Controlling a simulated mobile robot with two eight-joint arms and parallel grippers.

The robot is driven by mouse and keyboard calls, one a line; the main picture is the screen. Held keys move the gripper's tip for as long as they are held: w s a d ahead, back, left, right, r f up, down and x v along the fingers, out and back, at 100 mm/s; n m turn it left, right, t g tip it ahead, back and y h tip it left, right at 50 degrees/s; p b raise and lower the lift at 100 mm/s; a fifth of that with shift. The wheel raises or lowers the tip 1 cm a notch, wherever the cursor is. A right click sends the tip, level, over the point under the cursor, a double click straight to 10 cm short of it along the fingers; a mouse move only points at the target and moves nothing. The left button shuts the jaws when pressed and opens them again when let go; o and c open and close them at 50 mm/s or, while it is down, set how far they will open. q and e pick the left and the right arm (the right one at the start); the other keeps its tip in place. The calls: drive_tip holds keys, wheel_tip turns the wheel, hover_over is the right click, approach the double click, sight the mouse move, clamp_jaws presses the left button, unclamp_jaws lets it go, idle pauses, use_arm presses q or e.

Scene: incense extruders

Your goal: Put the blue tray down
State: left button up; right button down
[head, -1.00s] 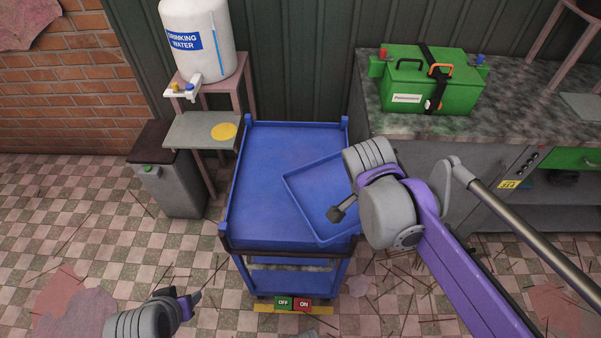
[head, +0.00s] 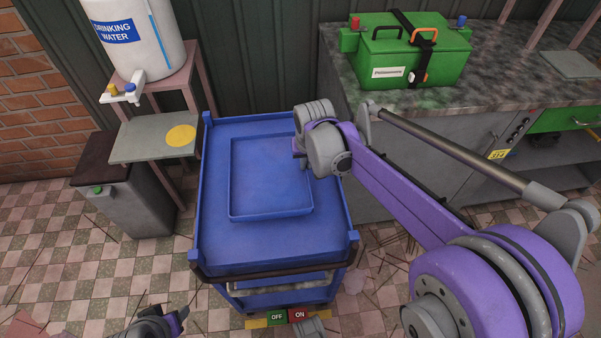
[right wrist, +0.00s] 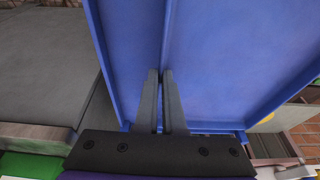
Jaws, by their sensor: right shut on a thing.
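The shallow blue tray (head: 268,178) is over the top of the blue cart (head: 235,245) in the head view, roughly square with the cart's sides. I cannot tell whether its underside touches the cart. My right gripper (head: 300,150) is at the tray's right rim, with its fingertips partly hidden by the wrist. In the right wrist view, the right gripper's fingers (right wrist: 161,100) are shut on the thin rim of the tray (right wrist: 225,60). My left gripper (head: 180,318) is low at the bottom edge of the head view, away from the tray, its fingers too cut off to judge.
A drinking-water tank (head: 135,35) and a small shelf (head: 150,142) stand left of the cart, with a grey bin (head: 135,195) below. A counter (head: 450,95) with a green case (head: 410,50) stands at right. An OFF/ON switch (head: 288,316) is at the cart's foot.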

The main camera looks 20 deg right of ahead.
sight(306, 173)
drive_tip(key=shift+f+b, duration=0.35)
drive_tip(key=shift+f, duration=1.8)
drive_tip(key=shift+f, duration=0.2)
drive_tip(key=c, duration=1)
unclamp_jaws()
drive_tip(key=shift+r, duration=0.1)
